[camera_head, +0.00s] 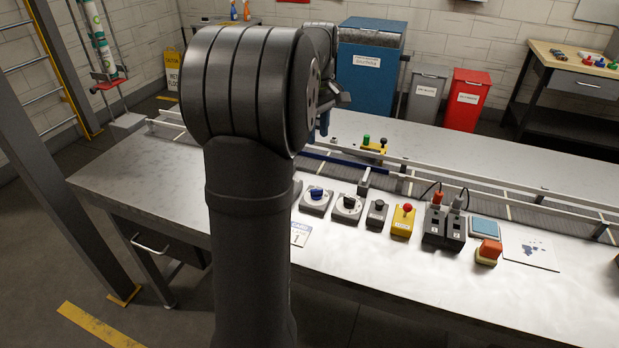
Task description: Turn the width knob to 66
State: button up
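Two dial units stand side by side on the table in the camera_head view. The left one has a blue knob (316,192) and the right one has a black knob (349,201). Their labels and scale numbers are too small to read, so I cannot tell which is the width knob or what value it shows. My gripper (325,122) is partly hidden behind my own arm, above and behind the dials. It appears apart from both knobs. Its fingers are not clear enough to show open or shut.
A railed conveyor (430,187) runs behind. The table's front right (450,295) is clear.

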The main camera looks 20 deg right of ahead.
aim_at(317, 189)
notch_tip(317, 189, down, 18)
jog(key=m, duration=2.5)
jog(key=shift+d+r+m, duration=0.1)
jog(key=shift+d+m, duration=0.05)
jog(key=shift+m, duration=0.15)
grip_shut()
